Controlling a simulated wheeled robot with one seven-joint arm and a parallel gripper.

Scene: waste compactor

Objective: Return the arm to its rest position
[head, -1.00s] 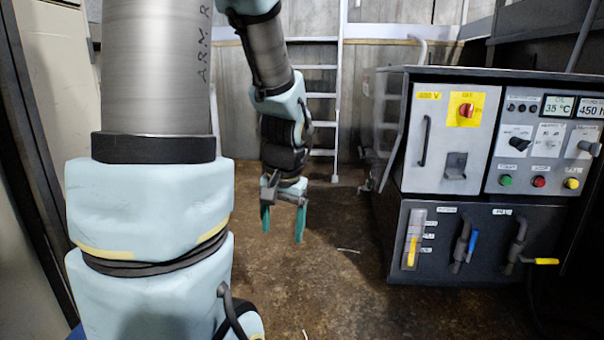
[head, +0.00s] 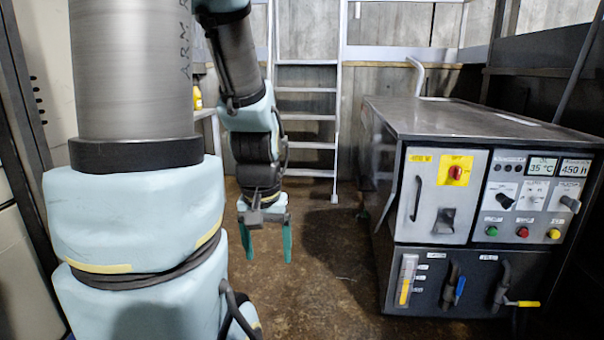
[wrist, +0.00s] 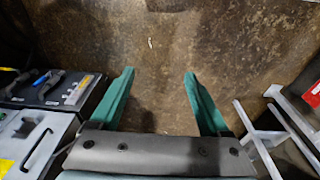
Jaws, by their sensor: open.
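My gripper (head: 267,243) hangs pointing down at the end of my arm, left of the middle of the head view, above the brown floor. Its two green fingers are spread apart with nothing between them. In the wrist view my gripper (wrist: 160,85) also shows open and empty over bare floor. It is apart from the machine on the right.
A control cabinet (head: 480,118) with a lever, buttons and valves stands at the right. A ladder (head: 306,117) stands at the back against a wooden wall. The floor (head: 325,250) between my arm and the cabinet is mostly clear.

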